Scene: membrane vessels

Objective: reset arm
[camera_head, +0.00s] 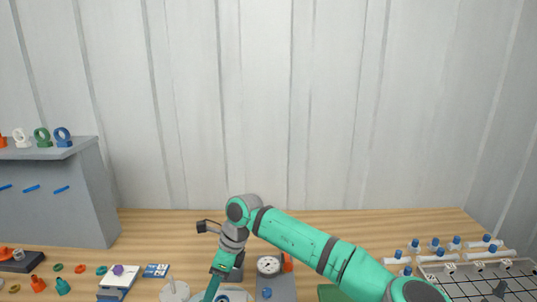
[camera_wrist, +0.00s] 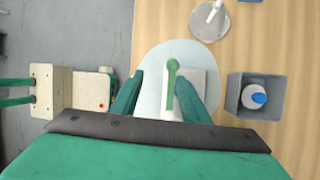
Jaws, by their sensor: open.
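My arm reaches over the wooden table in the head view, bent at the elbow and pointing down. My gripper (camera_wrist: 171,76) is open in the wrist view, with its two green fingers apart. Between and below the fingers is a green lever-like part (camera_wrist: 171,92) on a white block (camera_wrist: 196,84), over a pale round disc (camera_wrist: 152,62). I cannot tell whether the fingers touch anything. In the head view the fingertips are not clear at the bottom edge. White vessels with blue caps (camera_head: 397,257) stand and lie at the right.
A grey open box (camera_wrist: 237,92) holds a blue-topped white item beside my gripper. A white round stand (camera_wrist: 207,24) is above it. A cream box (camera_wrist: 92,92) is at left. The head view shows a grey shelf unit (camera_head: 60,200), a dial gauge (camera_head: 269,265) and a wire rack (camera_head: 480,280).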

